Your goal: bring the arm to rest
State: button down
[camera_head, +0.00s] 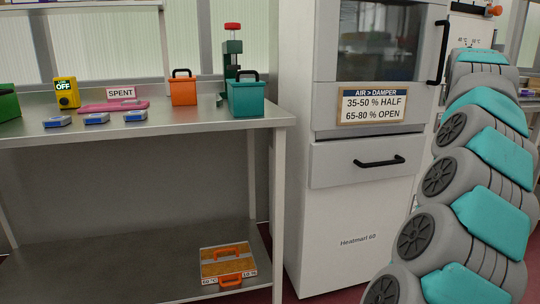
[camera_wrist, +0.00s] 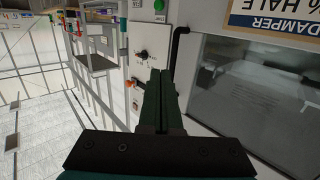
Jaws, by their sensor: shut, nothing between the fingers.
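My gripper (camera_wrist: 162,85) shows in the wrist view, its two dark fingers shut together with nothing between them. It is in free air in front of the tall oven cabinet, whose glass window (camera_wrist: 260,95) is at the right of that view. My grey and teal arm (camera_head: 480,170) rises along the right side of the head view. Its gripper end is not visible in the head view.
The oven (camera_head: 363,155) stands beside my arm, with a black drawer handle (camera_head: 379,162) jutting out. A steel bench (camera_head: 190,121) at left holds an orange box (camera_head: 183,91), a teal box (camera_head: 246,97) and small blue packs. A tray (camera_head: 228,265) lies on the lower shelf.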

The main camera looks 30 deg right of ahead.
jog(key=w+a+f+n+t+y, duration=0.1)
jog(key=w+a+f+n+y, duration=0.25)
jog(key=w+a+f, duration=0.6)
jog(key=w+a+f+n+y, duration=0.2)
jog(key=w+a+y, duration=0.2)
jog(key=a, duration=1.1)
jog(key=s+a+f+n+g+y, duration=0.1)
jog(key=a+f+y, duration=0.1)
jog(key=a+f, duration=0.6)
jog(key=s+a+f+n+g+y, duration=0.1)
jog(key=a+f+n+y, duration=0.15)
jog(key=a, duration=0.85)
jog(key=s+a+f+n+g+y, duration=0.1)
jog(key=s+a+f+g, duration=0.3)
jog(key=s+a+f, duration=0.6)
jog(key=s+a+f+n+g+y, duration=0.1)
jog(key=s+a+f+g, duration=0.2)
jog(key=s+a+f, duration=0.8)
jog(key=s+f+g, duration=0.3)
jog(key=s, duration=1.2)
jog(key=shift+f+p, duration=0.15)
jog(key=shift+p, duration=0.25)
